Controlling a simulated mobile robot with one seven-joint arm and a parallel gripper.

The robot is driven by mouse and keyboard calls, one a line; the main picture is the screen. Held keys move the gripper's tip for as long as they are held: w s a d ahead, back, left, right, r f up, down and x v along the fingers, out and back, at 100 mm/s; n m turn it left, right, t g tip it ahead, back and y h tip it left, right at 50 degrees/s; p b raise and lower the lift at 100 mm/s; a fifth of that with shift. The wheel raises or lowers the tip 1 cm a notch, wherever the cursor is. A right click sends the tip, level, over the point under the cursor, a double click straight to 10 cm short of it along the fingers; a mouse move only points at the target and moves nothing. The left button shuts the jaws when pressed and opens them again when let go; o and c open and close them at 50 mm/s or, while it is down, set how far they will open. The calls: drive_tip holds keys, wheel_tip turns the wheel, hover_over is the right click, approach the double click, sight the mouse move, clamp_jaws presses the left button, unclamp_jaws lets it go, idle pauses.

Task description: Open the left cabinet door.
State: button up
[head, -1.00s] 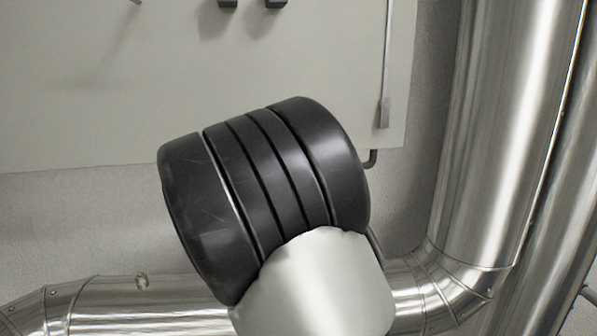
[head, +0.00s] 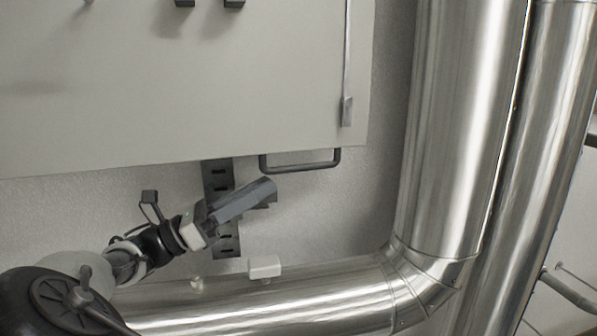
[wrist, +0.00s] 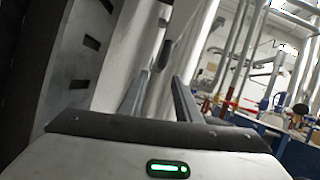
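A large pale grey cabinet front (head: 180,90) fills the upper left of the head view; I cannot tell where the left door begins or ends. Two dark handle-like pieces (head: 233,3) are cut off at the top edge. A thin metal bar (head: 347,80) runs down its right side. My gripper (head: 262,193) is below the cabinet's lower edge, with its fingers pointing up and right. In the wrist view, the two fingers (wrist: 158,95) stand apart with nothing held between them. A dark piece (wrist: 164,54) shows beyond their gap, too small to identify.
A black U-shaped bar (head: 300,166) hangs under the cabinet, close to the fingers. A dark slotted rail (head: 218,175) is on the wall behind my gripper. Thick metal pipes (head: 460,130) stand at right, and one (head: 310,300) runs along the bottom, with a small white block (head: 264,266) on it.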

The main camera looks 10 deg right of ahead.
sight(299, 168)
drive_tip(key=b+x, duration=0.1)
drive_tip(key=x, duration=0.8)
clamp_jaws()
